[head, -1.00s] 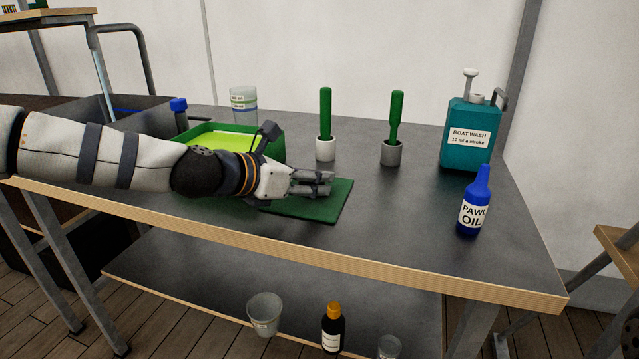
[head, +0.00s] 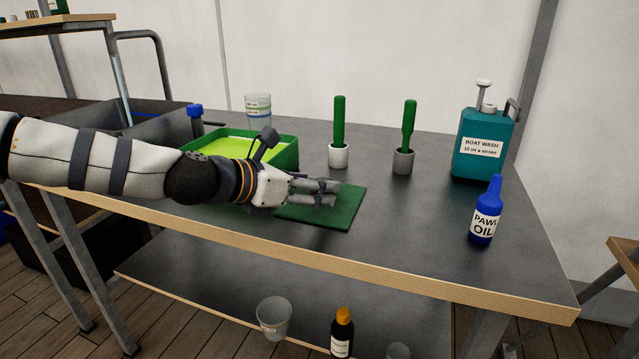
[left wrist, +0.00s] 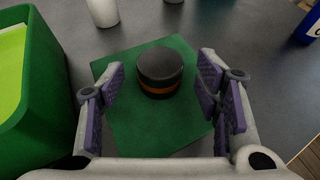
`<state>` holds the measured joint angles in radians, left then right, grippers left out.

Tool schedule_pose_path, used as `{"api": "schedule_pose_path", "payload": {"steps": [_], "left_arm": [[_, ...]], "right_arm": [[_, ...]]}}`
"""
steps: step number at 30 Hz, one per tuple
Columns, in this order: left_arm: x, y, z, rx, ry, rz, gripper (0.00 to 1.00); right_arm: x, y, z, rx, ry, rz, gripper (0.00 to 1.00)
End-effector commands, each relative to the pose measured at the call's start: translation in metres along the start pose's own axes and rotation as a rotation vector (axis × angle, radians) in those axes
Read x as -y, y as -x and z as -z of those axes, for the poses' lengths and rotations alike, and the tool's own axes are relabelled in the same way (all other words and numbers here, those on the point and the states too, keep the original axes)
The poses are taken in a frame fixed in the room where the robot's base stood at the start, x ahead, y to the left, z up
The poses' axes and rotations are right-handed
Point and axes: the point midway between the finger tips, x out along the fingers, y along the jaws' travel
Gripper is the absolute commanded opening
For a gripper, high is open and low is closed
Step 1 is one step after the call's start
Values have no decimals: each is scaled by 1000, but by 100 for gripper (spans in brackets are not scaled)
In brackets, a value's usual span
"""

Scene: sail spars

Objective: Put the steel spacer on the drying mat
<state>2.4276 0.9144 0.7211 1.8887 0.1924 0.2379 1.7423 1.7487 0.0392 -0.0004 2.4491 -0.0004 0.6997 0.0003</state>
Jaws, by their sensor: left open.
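The green drying mat (head: 340,215) lies flat on the bench top, partly under my left gripper (head: 318,193). The mat also shows in the left wrist view (left wrist: 132,118). A short dark cylinder (left wrist: 160,72) with an orange-brown band stands upright on the mat. It may be the steel spacer; the picture does not settle its material. My left gripper (left wrist: 163,98) is open, its purple-padded fingers to either side of the near part of the mat, with visible gaps to the cylinder. In the head view I cannot make the cylinder out. My right gripper is out of view.
A green tray (head: 288,155) with a bright yellow-green inside stands left of the mat. Behind are a clear cup (head: 257,108) and two green-handled tools in cups (head: 338,155) (head: 403,161). A teal boat wash jug (head: 483,140) and blue pawl oil bottle (head: 485,215) stand right.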

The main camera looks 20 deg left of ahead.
Motion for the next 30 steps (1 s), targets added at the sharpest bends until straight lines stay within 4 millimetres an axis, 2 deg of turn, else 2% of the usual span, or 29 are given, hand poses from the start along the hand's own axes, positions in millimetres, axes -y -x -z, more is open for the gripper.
{"api": "schedule_pose_path", "payload": {"steps": [1, 3, 6, 9, 14, 30], "left_arm": [[0, 23, -16, 21, -6, -5, 58], [1, 44, -18, 26, -7, -5, 58], [1, 70, -18, 27, -8, -5, 58], [0, 85, -13, 20, -8, -5, 58], [0, 94, -6, 9, -3, -2, 58], [0, 93, -3, 5, -1, -1, 58]], "right_arm": [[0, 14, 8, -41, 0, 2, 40], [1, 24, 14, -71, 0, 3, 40], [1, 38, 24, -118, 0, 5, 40], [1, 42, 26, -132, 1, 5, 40], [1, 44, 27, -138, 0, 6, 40], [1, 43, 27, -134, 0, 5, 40]]}}
